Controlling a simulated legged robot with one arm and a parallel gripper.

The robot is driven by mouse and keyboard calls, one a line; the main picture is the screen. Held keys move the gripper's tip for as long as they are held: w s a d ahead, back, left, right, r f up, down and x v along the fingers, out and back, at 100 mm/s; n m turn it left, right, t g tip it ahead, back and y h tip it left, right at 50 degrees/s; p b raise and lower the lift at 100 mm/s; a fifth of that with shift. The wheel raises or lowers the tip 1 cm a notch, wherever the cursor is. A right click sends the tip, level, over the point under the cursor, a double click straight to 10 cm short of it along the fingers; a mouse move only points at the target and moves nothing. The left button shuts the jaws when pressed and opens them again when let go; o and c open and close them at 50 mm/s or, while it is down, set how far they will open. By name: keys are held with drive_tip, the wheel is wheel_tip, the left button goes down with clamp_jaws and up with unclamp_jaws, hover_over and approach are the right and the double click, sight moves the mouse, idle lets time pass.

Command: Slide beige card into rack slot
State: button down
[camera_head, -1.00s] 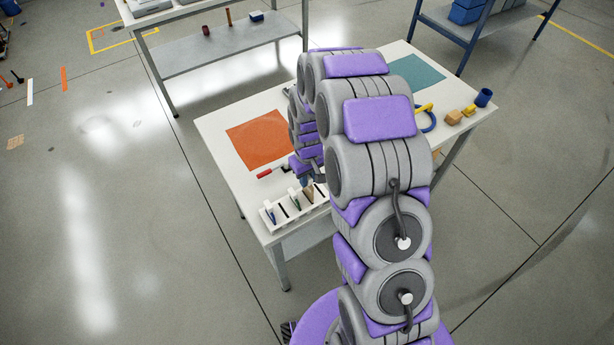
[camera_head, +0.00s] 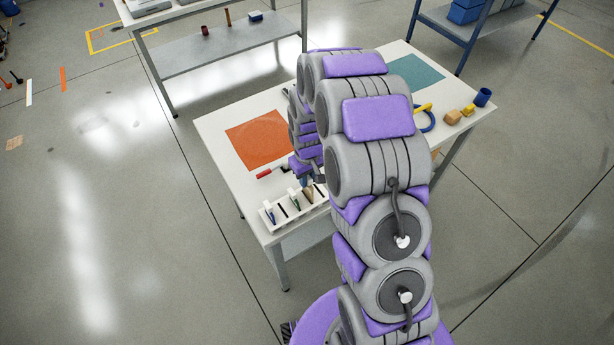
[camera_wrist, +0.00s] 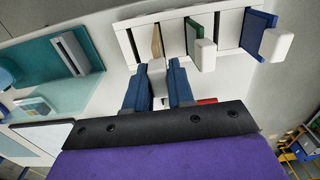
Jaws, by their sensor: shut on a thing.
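The white rack (camera_head: 283,218) with dark slots stands at the table's near left edge; it fills the top of the wrist view (camera_wrist: 129,47). My gripper (camera_wrist: 158,82) is shut on the pale grip of the beige card (camera_wrist: 156,42). The card's thin tan body reaches over the rack at a slot. I cannot tell how deep it sits. A green card (camera_wrist: 193,38) and a blue card (camera_wrist: 258,28), each with a white grip, stand in other slots to its right. In the head view my gripper is mostly hidden by my arm.
The white table (camera_head: 213,122) carries an orange mat (camera_head: 255,140), a teal mat (camera_head: 418,73), a red-handled tool (camera_head: 265,174) near the rack, and a blue cup (camera_head: 483,97) with small blocks at right. Bare floor lies left of the table.

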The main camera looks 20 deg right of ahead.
drive_tip(key=shift+f+b, duration=0.3)
drive_tip(key=shift+f, duration=1.3)
drive_tip(key=c, duration=0.9)
unclamp_jaws()
drive_tip(key=shift+r, duration=0.1)
wheel_tip(320, 180, up, 17)
drive_tip(key=shift+w+p, duration=0.1)
drive_tip(key=shift+p, duration=0.35)
drive_tip(key=s+r+m+b, duration=0.1)
drive_tip(key=s+b, duration=0.1)
drive_tip(key=s, duration=0.9)
drive_tip(key=s+r+m+g+b, duration=0.1)
drive_tip(key=s+r+b, duration=0.1)
drive_tip(key=s, duration=1)
drive_tip(key=s+r+m+b, duration=0.1)
drive_tip(key=s+r+b, duration=0.1)
drive_tip(key=s, duration=0.9)
drive_tip(key=shift+s+r+m+g, duration=0.2)
drive_tip(key=shift+s+m+g, duration=0.1)
drive_tip(key=shift+g, duration=0.1)
